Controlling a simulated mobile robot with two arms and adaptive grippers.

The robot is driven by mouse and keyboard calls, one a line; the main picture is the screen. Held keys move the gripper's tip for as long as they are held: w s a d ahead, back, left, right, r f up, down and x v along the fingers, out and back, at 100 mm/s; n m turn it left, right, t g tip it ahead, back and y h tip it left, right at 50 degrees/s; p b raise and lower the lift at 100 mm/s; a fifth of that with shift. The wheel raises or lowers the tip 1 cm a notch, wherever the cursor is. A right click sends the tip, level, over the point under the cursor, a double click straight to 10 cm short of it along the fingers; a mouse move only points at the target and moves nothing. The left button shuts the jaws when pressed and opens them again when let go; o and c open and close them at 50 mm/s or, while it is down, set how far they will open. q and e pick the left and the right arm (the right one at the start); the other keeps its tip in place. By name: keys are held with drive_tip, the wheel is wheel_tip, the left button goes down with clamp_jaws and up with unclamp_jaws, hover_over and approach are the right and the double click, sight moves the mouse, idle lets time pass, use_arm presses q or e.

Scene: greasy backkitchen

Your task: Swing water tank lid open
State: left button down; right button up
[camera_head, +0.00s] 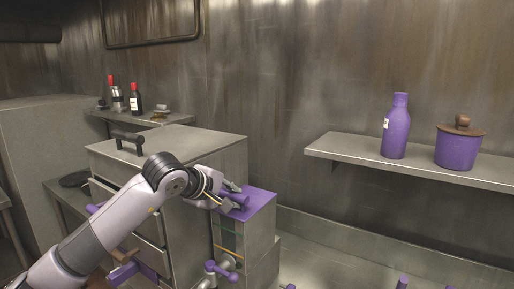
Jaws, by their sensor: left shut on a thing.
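The water tank (227,240) is a grey box on the right side of a large grey cabinet-like unit. Its purple lid (262,198) lies flat on top, level and down. My left gripper (236,203) is at the left part of the lid, shut on a purple lid handle. The fingers and wrist hide much of the handle. My left arm reaches in from the lower left across the front of the unit. My right gripper is not in view.
The grey unit (190,139) has a black top handle (127,141) and drawers. A purple-handled valve (222,268) sits below the tank. A wall shelf (345,151) at right holds a purple bottle (396,128) and purple pot (457,151). Space above the lid is clear.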

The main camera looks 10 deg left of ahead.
use_arm(q)
drive_tip(key=shift+r, duration=0.1)
drive_tip(key=r+p, duration=0.1)
drive_tip(key=w+r+p, duration=0.1)
drive_tip(key=r, duration=0.1)
drive_tip(key=shift+d, duration=0.2)
drive_tip(key=shift+w+r, duration=0.1)
drive_tip(key=shift+w, duration=0.05)
drive_tip(key=shift+w+d+r, duration=0.1)
drive_tip(key=shift+r, duration=0.15)
drive_tip(key=shift+w+d+r+p, duration=0.15)
drive_tip(key=shift+w+r+p, duration=0.3)
drive_tip(key=shift+r+p, duration=0.1)
drive_tip(key=shift+w+d+r+p, duration=0.15)
drive_tip(key=shift+w+r+p, duration=0.3)
drive_tip(key=shift+p, duration=0.05)
